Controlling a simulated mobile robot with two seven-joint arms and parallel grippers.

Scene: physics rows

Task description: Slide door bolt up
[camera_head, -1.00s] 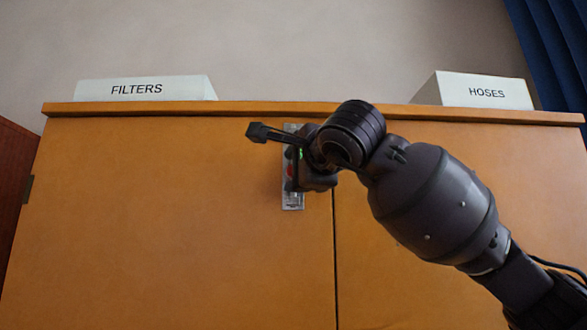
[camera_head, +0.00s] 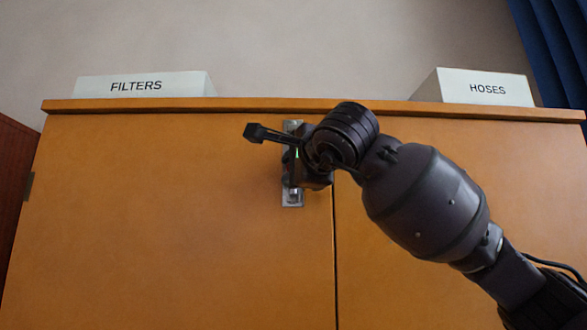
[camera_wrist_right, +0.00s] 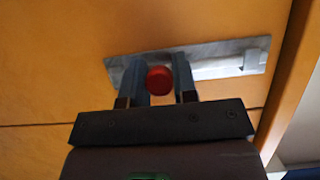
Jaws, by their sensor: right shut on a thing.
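The door bolt's metal plate (camera_head: 292,201) is mounted upright on the left cabinet door, near the seam between the doors. It also shows in the right wrist view (camera_wrist_right: 225,60), lying across the picture. The bolt's round red knob (camera_wrist_right: 159,81) sits between the two fingers of my right gripper (camera_wrist_right: 157,74), which is shut on it. In the head view the right gripper (camera_head: 294,168) is in front of the plate and hides its middle and the knob. My left gripper is not in view.
The orange-brown cabinet has a left door (camera_head: 150,220) and a right door (camera_head: 385,280). A blue curtain (camera_head: 555,45) hangs at the right.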

